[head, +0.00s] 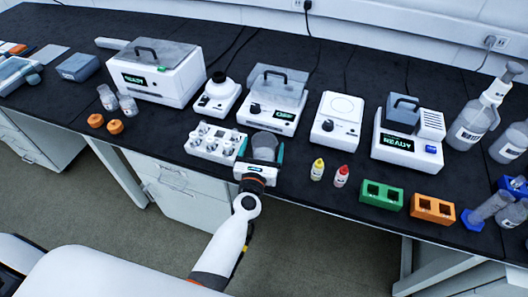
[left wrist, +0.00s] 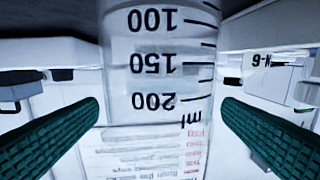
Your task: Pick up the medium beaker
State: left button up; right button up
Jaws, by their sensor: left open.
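The medium beaker is a clear glass beaker (head: 265,146) near the front edge of the black bench in the head view. In the left wrist view the beaker (left wrist: 160,75) fills the middle, with marks of 100, 150 and 200 ml that appear upside down. My left gripper (head: 262,158) is at the beaker, its jaws open. In the left wrist view its two green ribbed fingers (left wrist: 160,135) stand on either side of the glass, with visible gaps. The gripper hides the beaker's lower part in the head view. My right gripper is not in view.
A white rack (head: 215,143) with several small vials stands close left of the beaker. A yellow-capped bottle (head: 318,170) and a red-capped bottle (head: 341,177) stand to the right. Green (head: 381,195) and orange (head: 432,209) blocks are farther right.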

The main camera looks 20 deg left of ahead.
aim_at(266, 134)
pick_arm(q)
jog(key=w, duration=0.4)
jog(key=shift+a+f, duration=0.15)
jog(key=shift+s, duration=0.1)
jog(key=c, duration=1.2)
jog(key=shift+o, duration=0.2)
jog(key=shift+r, duration=0.3)
